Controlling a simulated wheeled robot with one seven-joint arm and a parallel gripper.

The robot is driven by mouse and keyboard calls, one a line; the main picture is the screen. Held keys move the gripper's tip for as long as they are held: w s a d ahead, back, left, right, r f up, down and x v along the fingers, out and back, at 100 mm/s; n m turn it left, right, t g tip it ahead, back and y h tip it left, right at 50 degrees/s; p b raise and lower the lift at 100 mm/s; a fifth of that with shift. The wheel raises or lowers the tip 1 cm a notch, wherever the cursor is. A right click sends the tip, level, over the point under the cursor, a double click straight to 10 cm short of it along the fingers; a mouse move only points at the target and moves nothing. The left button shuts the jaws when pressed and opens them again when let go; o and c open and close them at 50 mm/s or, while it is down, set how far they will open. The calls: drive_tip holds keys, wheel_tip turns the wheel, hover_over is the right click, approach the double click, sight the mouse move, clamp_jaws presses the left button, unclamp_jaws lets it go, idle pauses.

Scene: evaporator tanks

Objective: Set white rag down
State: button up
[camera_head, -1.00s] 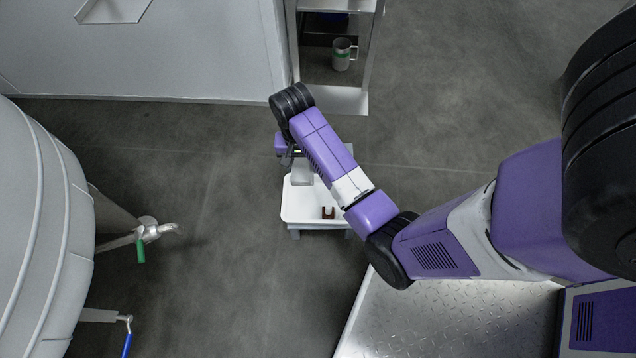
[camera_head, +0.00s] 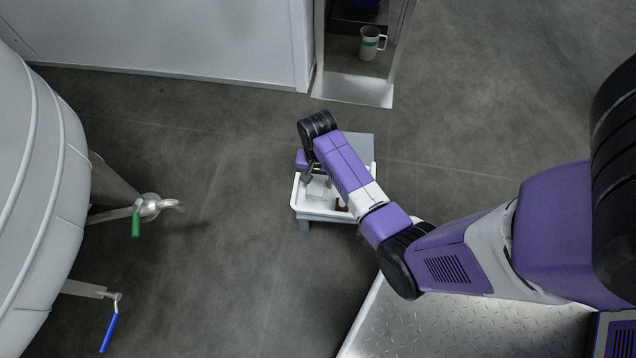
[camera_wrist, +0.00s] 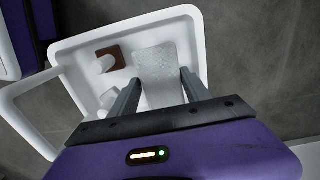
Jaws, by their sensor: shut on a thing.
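The white rag (camera_wrist: 157,80) shows between the two fingers of my gripper (camera_wrist: 160,84) in the wrist view, and my gripper is shut on it. In the head view the rag (camera_head: 317,188) is a pale patch just below my gripper (camera_head: 311,175), over the white tray. The white tray (camera_wrist: 62,50) lies beneath the rag; its rim also shows in the head view (camera_head: 318,215). I cannot tell whether the rag touches the tray floor. My arm hides part of the tray in the head view.
In the tray are a brown block (camera_wrist: 117,53) and a small white round thing (camera_wrist: 108,98). A large tank (camera_head: 35,200) with green (camera_head: 136,224) and blue (camera_head: 109,332) valve handles stands left. A shelf with a mug (camera_head: 371,43) stands behind. Floor between tank and tray is clear.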

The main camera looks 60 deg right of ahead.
sight(318, 187)
wheel_tip(318, 187, down, 4)
drive_tip(key=shift+f+b, duration=0.1)
drive_tip(key=shift+b, duration=1.05)
drive_tip(key=o, duration=1.2)
wheel_tip(318, 187, up, 12)
drive_tip(key=p, duration=0.6)
drive_tip(key=shift+d, duration=0.1)
